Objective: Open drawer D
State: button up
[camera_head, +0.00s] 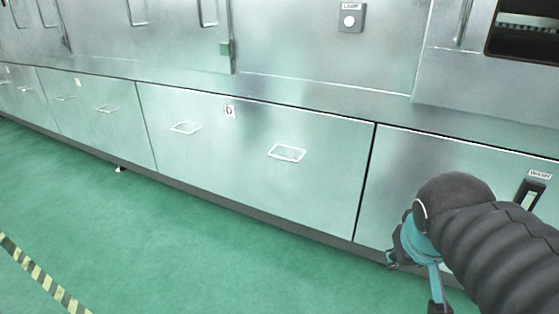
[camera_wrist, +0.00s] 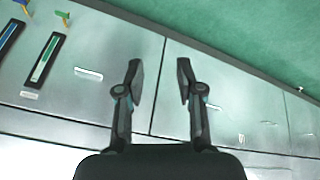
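Drawer D (camera_head: 240,170) is a wide, brushed-metal front low in the cabinet, with a small "D" label (camera_head: 229,111) near its top edge. It has a left recessed handle (camera_head: 185,128) and a right recessed handle (camera_head: 287,153). The front sits flush with its neighbours. In the wrist view drawer D (camera_wrist: 190,120) appears upside down, right of a dark seam, with its handle nearer the seam (camera_wrist: 213,106) partly behind a finger. My gripper (camera_wrist: 159,72) is open and empty, its fingers either side of the seam. In the head view my gripper (camera_head: 415,280) is to the right of drawer D, touching no handle.
Above are metal doors and a lamp switch (camera_head: 350,18). The green floor (camera_head: 200,260) in front is clear, with striped tape (camera_head: 40,280) at lower left.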

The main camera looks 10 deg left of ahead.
jog(key=w+n+h+b, duration=0.3)
jog(key=w, duration=1.1)
jog(key=n+t+h+b, duration=0.1)
jog(key=n+t+b, duration=0.5)
jog(key=n+t, duration=0.35)
send_near(283, 158)
jog(key=x, duration=1)
jog(key=shift+w+f+p, duration=0.25)
jog(key=shift+p, duration=0.1)
grip_shut()
